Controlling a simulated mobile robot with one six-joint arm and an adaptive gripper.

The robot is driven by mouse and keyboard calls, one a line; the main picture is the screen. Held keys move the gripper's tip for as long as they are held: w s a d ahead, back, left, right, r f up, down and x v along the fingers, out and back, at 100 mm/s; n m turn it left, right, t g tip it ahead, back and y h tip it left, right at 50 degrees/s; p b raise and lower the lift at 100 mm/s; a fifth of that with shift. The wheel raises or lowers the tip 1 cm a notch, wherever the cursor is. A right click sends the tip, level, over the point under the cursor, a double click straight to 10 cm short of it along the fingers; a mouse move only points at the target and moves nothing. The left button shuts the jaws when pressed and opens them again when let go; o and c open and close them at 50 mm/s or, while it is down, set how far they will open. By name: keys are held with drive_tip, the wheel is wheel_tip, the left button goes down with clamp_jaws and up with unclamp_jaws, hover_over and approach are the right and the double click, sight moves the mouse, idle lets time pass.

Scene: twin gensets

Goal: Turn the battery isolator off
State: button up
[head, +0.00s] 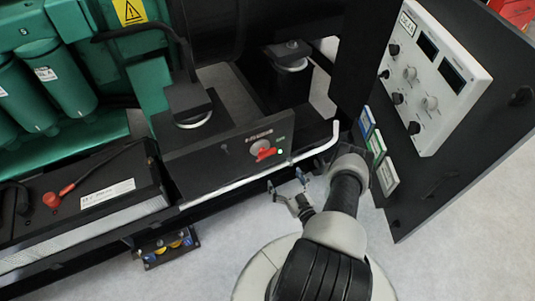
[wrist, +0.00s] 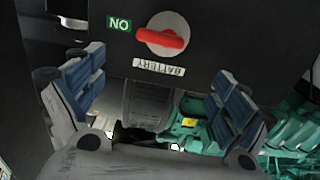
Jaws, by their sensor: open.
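The battery isolator is a red handle (head: 265,154) on a pale round disc, set in a black panel on the genset's base. In the wrist view the red handle (wrist: 162,38) lies nearly level across its disc, upside down to me. A green ON label (wrist: 119,24) is at its left and a white BATTERY label (wrist: 159,67) is below it. My gripper (head: 285,181) is open and empty, in front of and below the panel in the head view. Its blue-padded fingers show at both sides in the wrist view, apart from the handle.
A white rail (head: 240,179) runs along the panel's lower edge, close to my gripper. An open black door with a white control box (head: 437,75) stands at the right. A battery with a red terminal (head: 51,199) is at the left.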

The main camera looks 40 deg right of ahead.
sight(269, 155)
drive_tip(key=b+x, duration=0.3)
drive_tip(key=x, duration=1.1)
drive_tip(key=shift+w+b, duration=0.3)
drive_tip(key=shift+b, duration=0.1)
drive_tip(key=shift+c, duration=0.4)
drive_tip(key=c, duration=1)
